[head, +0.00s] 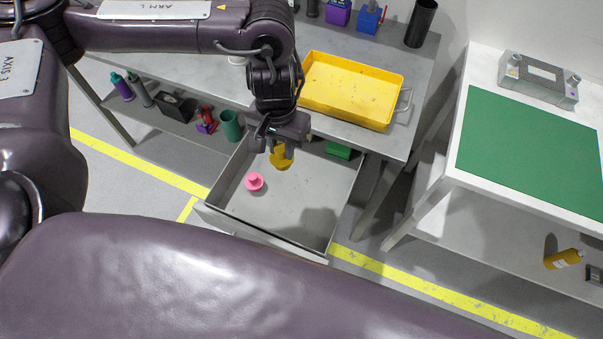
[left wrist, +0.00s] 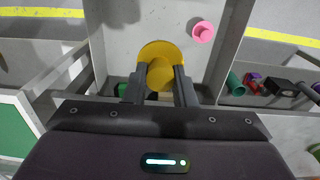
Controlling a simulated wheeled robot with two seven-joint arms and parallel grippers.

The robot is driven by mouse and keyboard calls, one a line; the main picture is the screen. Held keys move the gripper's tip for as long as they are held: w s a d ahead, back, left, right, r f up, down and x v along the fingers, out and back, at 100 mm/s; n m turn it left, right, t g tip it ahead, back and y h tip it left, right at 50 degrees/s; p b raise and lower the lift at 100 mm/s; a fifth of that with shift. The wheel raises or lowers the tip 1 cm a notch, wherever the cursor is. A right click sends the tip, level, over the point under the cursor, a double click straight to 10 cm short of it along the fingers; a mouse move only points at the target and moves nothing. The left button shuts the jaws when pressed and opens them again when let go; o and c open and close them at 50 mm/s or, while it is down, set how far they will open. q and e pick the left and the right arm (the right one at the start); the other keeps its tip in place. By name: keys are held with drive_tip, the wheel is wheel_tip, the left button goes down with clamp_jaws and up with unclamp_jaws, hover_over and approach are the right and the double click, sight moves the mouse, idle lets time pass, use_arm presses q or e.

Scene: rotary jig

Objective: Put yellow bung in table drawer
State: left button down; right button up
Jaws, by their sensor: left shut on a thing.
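The yellow bung (head: 281,159) is held by my left gripper (head: 282,150), which points down over the open table drawer (head: 290,200). In the left wrist view the yellow bung (left wrist: 158,53) sits between the two fingers of my left gripper (left wrist: 160,80), with the drawer floor (left wrist: 150,20) behind it. The bung looks to be above the drawer floor; its exact height is hard to tell. A pink bung (head: 254,181) lies in the drawer, left of the yellow one in the head view. My right gripper is not in view.
A green block (head: 339,150) is at the back of the drawer. A yellow tray (head: 350,90) stands on the table above. A shelf under the table holds a green cup (head: 230,125) and other items. A table with a green mat (head: 535,150) is at the right.

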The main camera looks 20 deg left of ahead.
use_arm(q)
wheel_tip(320, 180, down, 9)
drive_tip(key=s+d+m+b, duration=0.1)
drive_tip(key=s+m+b, duration=0.1)
drive_tip(key=b, duration=0.3)
use_arm(e)
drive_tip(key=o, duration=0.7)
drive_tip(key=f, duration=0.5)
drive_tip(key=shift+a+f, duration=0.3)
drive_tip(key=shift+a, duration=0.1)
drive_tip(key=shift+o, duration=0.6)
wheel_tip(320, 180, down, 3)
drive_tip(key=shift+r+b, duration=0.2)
drive_tip(key=shift+b, duration=0.9)
use_arm(q)
wheel_tip(320, 180, up, 8)
drive_tip(key=f+m+b, duration=0.1)
drive_tip(key=m+b, duration=0.1)
drive_tip(key=m, duration=2.1)
hover_over(311, 209)
wheel_tip(311, 209, down, 19)
drive_tip(key=b, duration=0.4)
drive_tip(key=shift+f, duration=0.1)
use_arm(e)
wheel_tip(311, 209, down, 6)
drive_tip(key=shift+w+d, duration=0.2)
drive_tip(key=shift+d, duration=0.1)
